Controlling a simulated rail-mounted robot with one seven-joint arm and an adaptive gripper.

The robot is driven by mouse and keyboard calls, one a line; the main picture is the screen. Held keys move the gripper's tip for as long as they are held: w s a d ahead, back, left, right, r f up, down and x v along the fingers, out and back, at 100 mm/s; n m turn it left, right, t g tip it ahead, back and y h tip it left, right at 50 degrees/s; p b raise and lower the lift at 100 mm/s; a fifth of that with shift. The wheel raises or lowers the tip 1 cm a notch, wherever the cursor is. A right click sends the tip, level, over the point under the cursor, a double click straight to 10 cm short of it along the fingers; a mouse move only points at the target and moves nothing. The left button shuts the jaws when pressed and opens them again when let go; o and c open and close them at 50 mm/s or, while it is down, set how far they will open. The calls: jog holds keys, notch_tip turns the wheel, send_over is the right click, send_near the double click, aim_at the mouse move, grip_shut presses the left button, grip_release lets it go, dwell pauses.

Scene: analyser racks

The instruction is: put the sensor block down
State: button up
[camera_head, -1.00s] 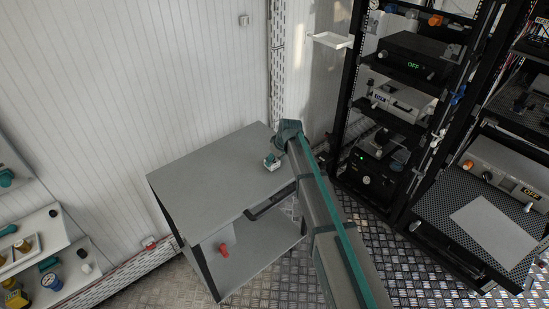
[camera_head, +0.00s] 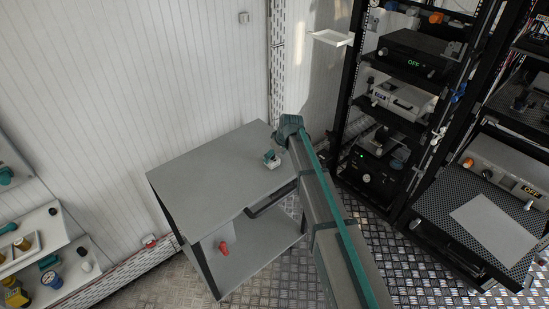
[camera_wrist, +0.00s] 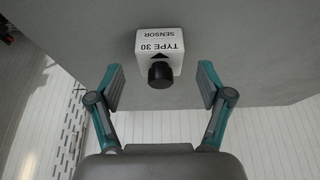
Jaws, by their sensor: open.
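The sensor block is a small white block with a black knob, labelled "TYPE 30 SENSOR". It shows in the wrist view (camera_wrist: 160,45), and in the head view (camera_head: 273,161) it stands on the grey cart top (camera_head: 215,170) near its right edge. My gripper (camera_wrist: 160,84) is open, its two teal and grey fingers spread to either side of the block's knob with gaps on both sides. In the head view my gripper (camera_head: 277,150) is small and partly hidden by my arm, close beside the block.
A red object (camera_head: 223,248) lies on the cart's lower shelf. Tall black equipment racks (camera_head: 345,105) stand to the right of the cart. A shelf with small items (camera_head: 45,265) is at the lower left. The rest of the cart top is bare.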

jog(key=b+v, duration=0.1)
jog(key=v, duration=0.9)
jog(key=shift+r+b, duration=0.35)
jog(key=shift+d, duration=0.1)
jog(key=s+d+f+m+g+h, duration=0.1)
jog(key=s+d+f+m, duration=0.2)
jog(key=s+d+f, duration=0.65)
jog(key=s+d+f+m+g+h, duration=0.1)
jog(key=s+d+f+m, duration=0.25)
jog(key=s+f, duration=0.6)
jog(key=s+d+f+m+g+h, duration=0.1)
jog(key=s+d+f+m, duration=0.2)
jog(key=s+d+f, duration=0.7)
jog(key=s+a+f+g, duration=0.1)
jog(key=s+f+g, duration=0.2)
jog(key=s, duration=1.2)
jog(key=s+a+f+g, duration=0.1)
jog(key=s+f+g, duration=0.3)
jog(key=s+f, duration=0.6)
jog(key=s, duration=0.6)
jog(key=shift+f, duration=0.35)
